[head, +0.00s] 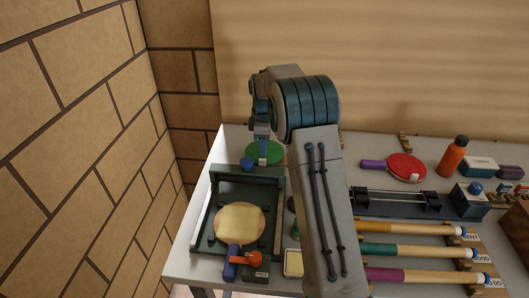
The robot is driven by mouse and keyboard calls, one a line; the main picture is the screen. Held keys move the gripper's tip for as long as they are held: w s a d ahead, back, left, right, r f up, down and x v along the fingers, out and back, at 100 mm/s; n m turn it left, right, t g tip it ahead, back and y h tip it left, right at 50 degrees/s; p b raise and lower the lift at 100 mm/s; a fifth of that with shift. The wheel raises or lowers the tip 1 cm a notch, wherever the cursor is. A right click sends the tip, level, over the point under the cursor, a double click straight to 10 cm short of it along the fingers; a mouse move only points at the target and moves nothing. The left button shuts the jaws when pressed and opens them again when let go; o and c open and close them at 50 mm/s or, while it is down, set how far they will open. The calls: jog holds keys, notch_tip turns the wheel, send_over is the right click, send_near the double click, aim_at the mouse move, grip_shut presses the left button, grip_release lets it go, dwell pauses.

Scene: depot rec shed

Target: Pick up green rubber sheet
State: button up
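A round green sheet (272,148), likely the green rubber sheet, lies towards the back left of the table, behind a dark green press frame. A small whitish tab (262,162) shows at its front edge. My gripper (262,153) points down over the sheet, with its fingertips at or just above the tab. From this view I cannot tell whether the fingers touch it or how far apart they are. My arm hides the area just right of the sheet.
A blue ball (246,164) sits left of the sheet. A red paddle (405,166), orange bottle (453,157) and several striped rods lie right. A brick wall bounds the left.

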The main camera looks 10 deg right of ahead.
aim_at(264, 159)
jog(key=f+p, duration=0.1)
jog(key=f, duration=0.4)
jog(key=shift+s, duration=0.2)
grip_shut()
jog(key=shift+r, duration=0.15)
